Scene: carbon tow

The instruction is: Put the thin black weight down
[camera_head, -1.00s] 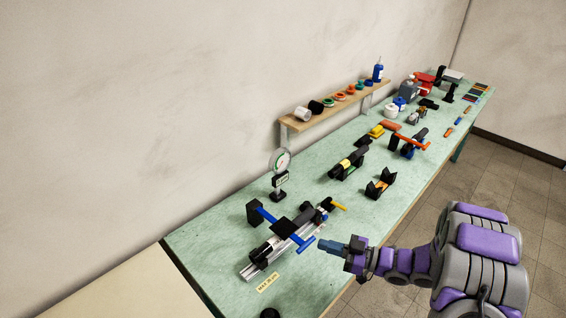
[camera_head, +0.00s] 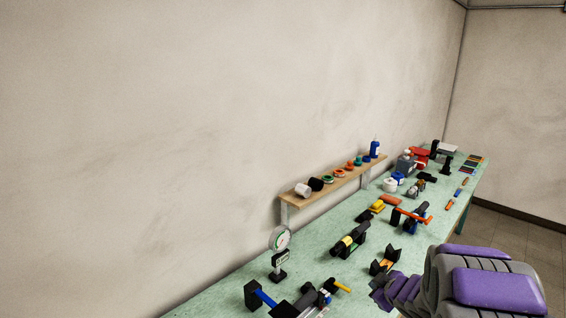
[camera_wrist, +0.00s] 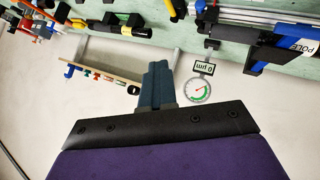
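My gripper (camera_wrist: 158,68) points at the bench in the wrist view. Its two blue-grey fingers lie together, with nothing visible between or beyond them. In the head view it is out of frame, and only my purple arm shows at the lower right. I cannot identify the thin black weight with certainty. A flat black piece (camera_head: 284,311) lies across the blue-barred fixture at the bottom edge of the head view, partly cut off, and may be it. The fixture's blue bar (camera_wrist: 256,52) shows at the upper right of the wrist view, apart from my fingers.
A dial gauge (camera_head: 280,241) stands at the back of the green bench (camera_head: 222,300); it also shows in the wrist view (camera_wrist: 197,90). A wall shelf (camera_head: 296,197) holds spools and a blue bottle. A black cylinder on a stand (camera_head: 349,240) and a black cradle (camera_head: 385,260) stand farther along.

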